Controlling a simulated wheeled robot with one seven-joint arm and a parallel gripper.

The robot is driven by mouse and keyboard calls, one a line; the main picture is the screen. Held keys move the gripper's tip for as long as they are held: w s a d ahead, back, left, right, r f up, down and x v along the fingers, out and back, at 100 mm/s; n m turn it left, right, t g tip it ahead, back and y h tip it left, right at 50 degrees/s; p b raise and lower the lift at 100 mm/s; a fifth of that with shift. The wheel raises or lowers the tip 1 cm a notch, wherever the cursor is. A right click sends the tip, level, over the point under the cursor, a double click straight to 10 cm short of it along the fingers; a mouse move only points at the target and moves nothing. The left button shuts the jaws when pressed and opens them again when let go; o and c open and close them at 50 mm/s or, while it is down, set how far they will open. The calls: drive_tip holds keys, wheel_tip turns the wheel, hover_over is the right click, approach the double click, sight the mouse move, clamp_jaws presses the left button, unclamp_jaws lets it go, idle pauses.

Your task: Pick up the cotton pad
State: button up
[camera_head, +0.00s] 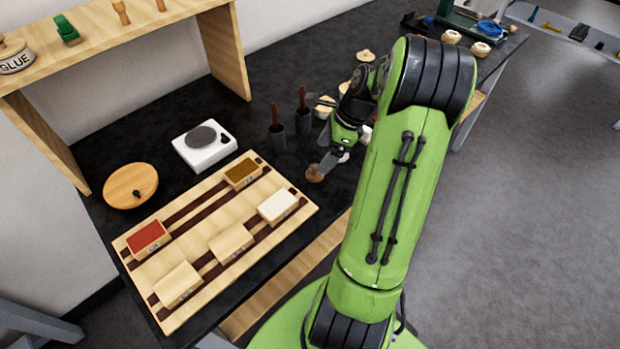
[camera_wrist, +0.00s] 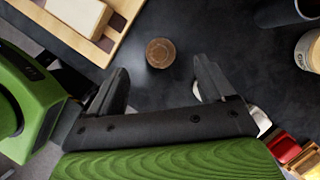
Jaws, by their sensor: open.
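My gripper (camera_wrist: 162,68) is open and empty, with its two dark fingers spread apart. In the head view my gripper (camera_head: 329,160) is low over the dark table, right of the wooden tray. A small brown round piece (camera_wrist: 160,52) lies on the table just beyond the gap between the fingertips; it also shows in the head view (camera_head: 315,173). A small white piece (camera_wrist: 196,91) shows beside the right finger, mostly hidden by it. I cannot tell for sure which thing is the cotton pad.
The wooden tray (camera_head: 205,222) holds several blocks, including a white one (camera_head: 278,206). A white scale (camera_head: 204,147) and a round wooden lid (camera_head: 131,186) are at left. A cream jar (camera_wrist: 313,50) is at right.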

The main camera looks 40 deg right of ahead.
sight(315, 168)
drive_tip(key=b+x, duration=0.2)
drive_tip(key=x, duration=0.5)
drive_tip(key=shift+f, duration=0.3)
drive_tip(key=shift+r, duration=0.1)
drive_tip(key=c, duration=1.1)
